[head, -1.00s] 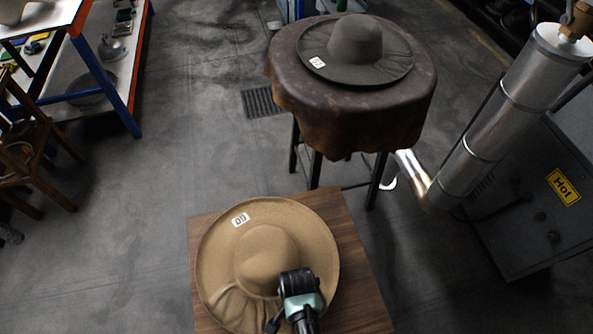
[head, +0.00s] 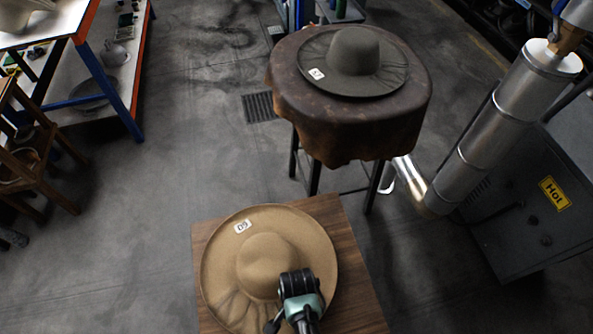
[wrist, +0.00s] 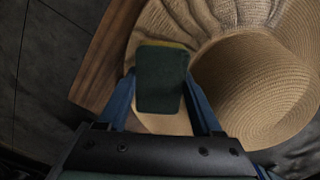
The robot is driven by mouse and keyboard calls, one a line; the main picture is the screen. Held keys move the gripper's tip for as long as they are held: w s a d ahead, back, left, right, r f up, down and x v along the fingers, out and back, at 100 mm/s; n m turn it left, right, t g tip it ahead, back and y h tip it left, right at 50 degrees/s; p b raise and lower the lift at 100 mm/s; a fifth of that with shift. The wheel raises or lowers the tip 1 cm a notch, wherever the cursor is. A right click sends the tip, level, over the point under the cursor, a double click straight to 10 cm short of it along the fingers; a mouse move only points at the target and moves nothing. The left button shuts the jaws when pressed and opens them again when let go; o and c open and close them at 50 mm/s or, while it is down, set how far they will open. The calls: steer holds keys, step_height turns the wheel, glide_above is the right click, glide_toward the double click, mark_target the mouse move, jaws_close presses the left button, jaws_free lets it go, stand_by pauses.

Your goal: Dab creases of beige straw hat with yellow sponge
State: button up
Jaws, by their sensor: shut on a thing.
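The beige straw hat (head: 285,232) lies crown up on a wooden table, with a white tag on its far left brim. Its creases (head: 238,306) fan across the near left brim; in the wrist view the creases (wrist: 195,20) show at the top, left of the crown (wrist: 255,85). My gripper (wrist: 160,95) is shut on the sponge (wrist: 160,80), which shows a dark green face and a thin yellow edge. The sponge is over the brim beside the crown; I cannot tell whether it touches. In the head view my wrist hides the sponge and fingertips.
The wooden table (head: 345,270) has bare surface to the right of the hat. A dark grey hat (head: 352,55) lies on a leather-covered round stand (head: 300,105) behind. A metal pipe (head: 495,120) and a cabinet with a "Hot" sign (head: 555,194) stand at the right.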

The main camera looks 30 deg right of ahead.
steer(key=shift+r+p, duration=4.55)
steer(key=shift+r, duration=0.4)
steer(key=shift+f+b, duration=0.25)
steer(key=shift+b, duration=0.55)
steer(key=shift+b, duration=0.55)
steer(key=shift+r+b, duration=0.7)
steer(key=shift+f, duration=0.1)
